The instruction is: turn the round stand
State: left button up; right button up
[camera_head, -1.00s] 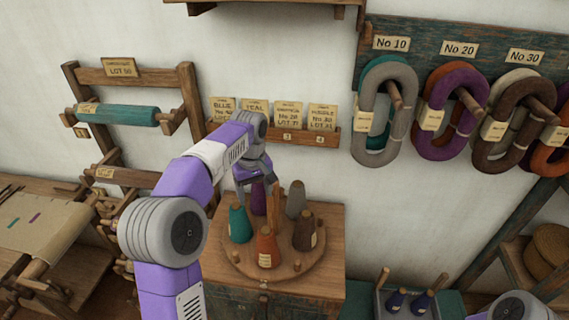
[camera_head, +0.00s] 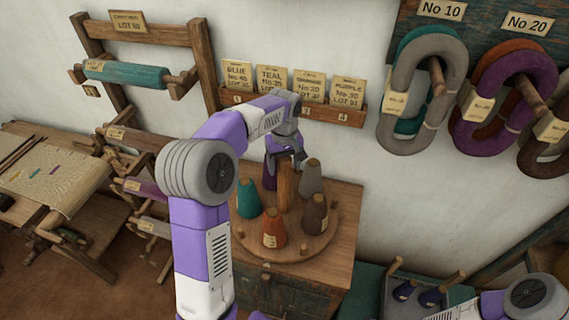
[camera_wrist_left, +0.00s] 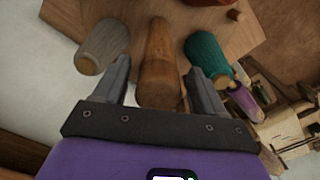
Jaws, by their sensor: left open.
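The round stand (camera_head: 294,231) is a wooden disc on a small cabinet, with a wooden post (camera_head: 286,190) rising from its middle. Around the post stand a teal cone (camera_head: 248,199), an orange cone (camera_head: 274,228), a brown cone (camera_head: 313,214), a grey cone (camera_head: 311,180) and a partly hidden purple cone (camera_head: 269,179). My left gripper (camera_head: 286,160) is at the top of the post. In the left wrist view its open fingers (camera_wrist_left: 157,72) lie on either side of the post (camera_wrist_left: 158,50); I cannot tell whether they touch it. My right gripper is out of view.
A rack of labelled cards (camera_head: 335,113) is on the wall behind the stand. Yarn hanks (camera_head: 420,137) hang at the upper right. A wooden frame with a teal roll (camera_head: 128,75) and a loom cloth (camera_head: 55,180) are at the left. A crate with dark cones (camera_head: 431,298) is at the lower right.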

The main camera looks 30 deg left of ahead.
pick_arm(q)
jog(key=shift+w, duration=0.1)
grip_shut()
dwell(0.4)
